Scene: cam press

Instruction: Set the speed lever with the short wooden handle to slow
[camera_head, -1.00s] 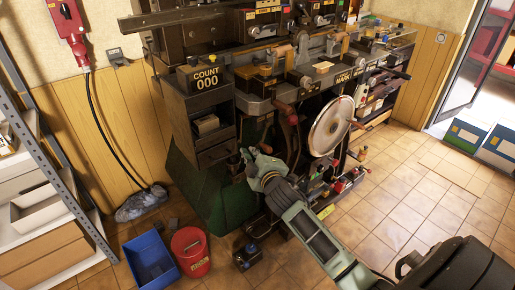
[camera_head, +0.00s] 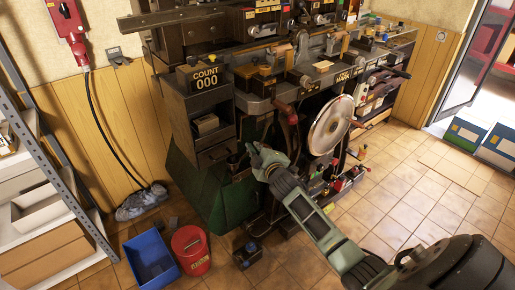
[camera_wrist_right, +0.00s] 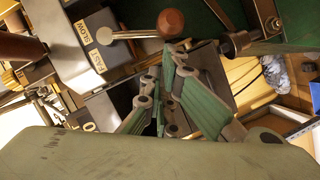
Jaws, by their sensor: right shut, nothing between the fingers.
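The speed lever (camera_wrist_right: 140,34) shows in the right wrist view as a metal rod with a short, rounded brown wooden handle (camera_wrist_right: 171,23). Its inner end is beside a plate with yellow SLOW (camera_wrist_right: 83,32) and FAST (camera_wrist_right: 97,61) labels. I cannot tell for certain which label it points to. My right gripper (camera_wrist_right: 178,46) is shut and empty, its green fingers just below the wooden handle in the picture. I cannot tell whether they touch. In the head view my right gripper (camera_head: 254,149) is at the machine's front, and the lever cannot be made out. My left gripper is not in view.
A longer brown handle (camera_wrist_right: 18,46) is at the wrist view's left. A blue bin (camera_head: 151,260) and red bucket (camera_head: 190,250) stand on the floor.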

